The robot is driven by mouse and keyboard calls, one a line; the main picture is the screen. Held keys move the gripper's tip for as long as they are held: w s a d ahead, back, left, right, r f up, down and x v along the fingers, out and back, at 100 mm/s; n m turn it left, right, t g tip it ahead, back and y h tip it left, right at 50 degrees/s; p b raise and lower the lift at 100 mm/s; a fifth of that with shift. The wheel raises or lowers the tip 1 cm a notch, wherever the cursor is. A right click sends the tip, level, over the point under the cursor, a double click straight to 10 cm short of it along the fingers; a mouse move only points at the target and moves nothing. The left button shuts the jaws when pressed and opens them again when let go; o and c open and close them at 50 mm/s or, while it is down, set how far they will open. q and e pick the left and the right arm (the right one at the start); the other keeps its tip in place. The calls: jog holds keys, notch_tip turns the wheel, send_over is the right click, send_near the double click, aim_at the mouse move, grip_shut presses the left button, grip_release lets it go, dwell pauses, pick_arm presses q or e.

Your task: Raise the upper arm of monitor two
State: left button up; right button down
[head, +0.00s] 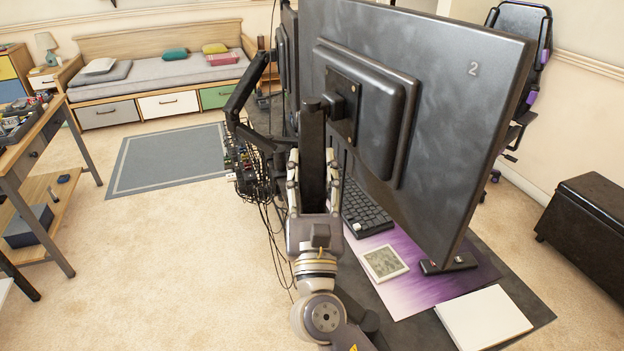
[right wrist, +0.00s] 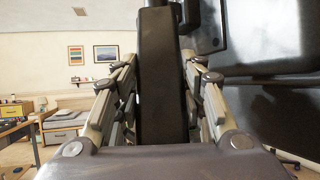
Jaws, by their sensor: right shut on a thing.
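Monitor two (head: 450,110), a large dark screen seen from behind and marked "2", fills the upper right of the head view. Its black upper arm (head: 313,130) stands nearly upright in that view and meets the mount behind the screen near its top. My right gripper (head: 313,162) has one finger on each side of this arm and is shut on it. In the right wrist view the upper arm (right wrist: 162,75) runs up between the two fingers, and part of the monitor's back (right wrist: 270,40) shows at right. The arm's lower end is hidden behind my gripper. My left gripper is not in view.
Another monitor (head: 287,55) and its jointed arm (head: 240,98) stand just beyond, with hanging cables. A keyboard (head: 364,208), a framed picture (head: 384,263) and a white pad (head: 483,318) lie on the desk below. Open carpet (head: 150,250) lies to the left.

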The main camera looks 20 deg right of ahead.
jog(key=shift+s+a+r, duration=0.1)
jog(key=shift+s, duration=0.1)
dwell(0.3)
jog(key=c, duration=1.2)
grip_release()
jog(key=shift+o, duration=1)
jog(key=shift+s, duration=0.2)
jog(key=shift+s+a+f, duration=0.1)
jog(key=shift+s+f, duration=0.15)
jog(key=shift+f, duration=0.05)
jog(key=v, duration=1.1)
jog(key=shift+s, duration=0.1)
